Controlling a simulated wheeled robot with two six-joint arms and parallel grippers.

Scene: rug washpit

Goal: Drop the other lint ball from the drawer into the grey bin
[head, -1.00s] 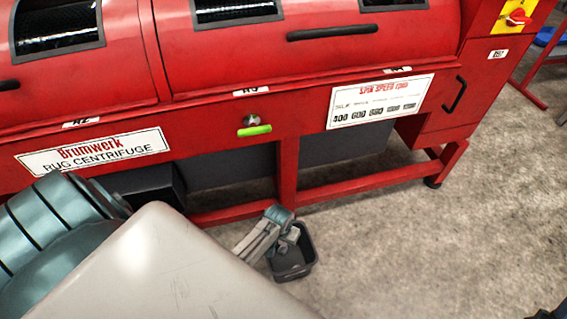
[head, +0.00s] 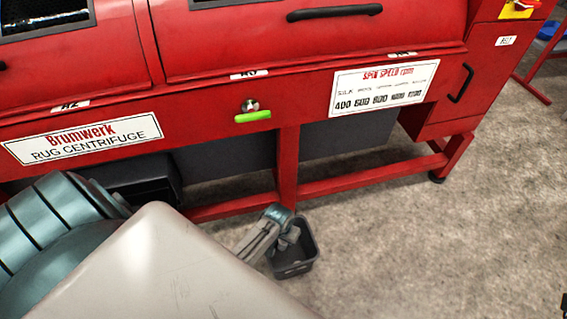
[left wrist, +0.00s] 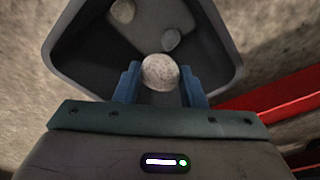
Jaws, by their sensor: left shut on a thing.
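A pale, speckled lint ball (left wrist: 160,72) is between the two blue fingers of my left gripper (left wrist: 161,84) in the left wrist view, and the gripper is shut on it. The grey bin (head: 293,269) stands on the floor in front of the red machine; its dark wall (left wrist: 85,55) surrounds the ball in the left wrist view. My left gripper (head: 288,238) points down at the bin's opening. Inside the bin lie a pale round lump (left wrist: 122,11) and a smaller grey lump (left wrist: 171,40). I cannot clearly make out the drawer. My right gripper is not in view.
The red rug centrifuge (head: 210,115) spans the back, with a green-handled knob (head: 252,114) on its front. Its red lower rail (head: 370,180) runs just behind the bin. A dark box (head: 140,182) sits underneath at left.

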